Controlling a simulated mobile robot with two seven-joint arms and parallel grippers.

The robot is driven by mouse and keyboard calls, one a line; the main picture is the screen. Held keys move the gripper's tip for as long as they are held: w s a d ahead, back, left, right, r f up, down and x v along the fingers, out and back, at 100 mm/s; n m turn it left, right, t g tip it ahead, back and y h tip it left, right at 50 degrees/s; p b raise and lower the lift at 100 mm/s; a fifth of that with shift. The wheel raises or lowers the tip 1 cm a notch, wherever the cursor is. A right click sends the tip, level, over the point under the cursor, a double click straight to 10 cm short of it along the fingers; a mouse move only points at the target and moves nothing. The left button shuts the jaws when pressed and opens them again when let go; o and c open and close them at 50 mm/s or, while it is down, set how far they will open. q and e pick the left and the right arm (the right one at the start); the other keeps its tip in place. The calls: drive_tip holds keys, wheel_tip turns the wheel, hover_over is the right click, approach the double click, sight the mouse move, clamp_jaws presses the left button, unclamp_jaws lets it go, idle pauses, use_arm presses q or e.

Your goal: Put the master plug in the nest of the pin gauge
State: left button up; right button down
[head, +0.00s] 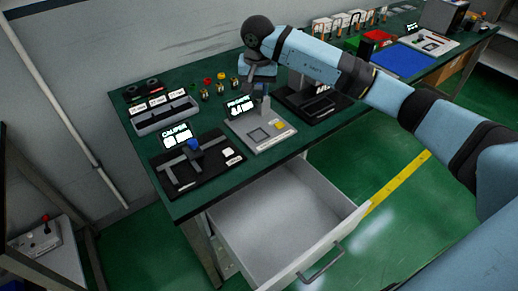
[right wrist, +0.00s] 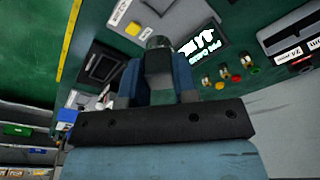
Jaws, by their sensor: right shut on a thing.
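My right gripper (head: 262,78) points down above the pin gauge (head: 245,128), a light grey plate with a lit display (head: 241,106) and a yellow square. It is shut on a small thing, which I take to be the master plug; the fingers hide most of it. In the right wrist view a dark grey rounded end (right wrist: 158,42) shows just beyond the fingertips. A grey upright part stands under the gripper in the head view, so the nest is hard to make out. I cannot tell whether the plug touches the gauge. My left gripper is out of view.
A caliper station (head: 196,165) with a blue piece lies left of the gauge. Several small coloured-top pieces (head: 220,87) stand behind. A black device (head: 312,100) is close on the right. An open empty drawer (head: 285,215) juts out below the bench's front edge.

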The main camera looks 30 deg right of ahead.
wheel_tip(320, 180, up, 3)
drive_tip(key=w+m+b, duration=0.1)
drive_tip(key=w, duration=0.1)
hover_over(259, 135)
drive_tip(key=f, duration=1.3)
drive_tip(key=shift+s+a+f, duration=0.1)
drive_tip(key=shift+a+f, duration=0.1)
drive_tip(key=shift+f, duration=0.2)
wheel_tip(259, 135, down, 5)
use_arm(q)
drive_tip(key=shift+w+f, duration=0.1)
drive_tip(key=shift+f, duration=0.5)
use_arm(e)
drive_tip(key=c, duration=1.3)
unclamp_jaws()
drive_tip(key=shift+f, duration=0.15)
drive_tip(key=o, duration=0.4)
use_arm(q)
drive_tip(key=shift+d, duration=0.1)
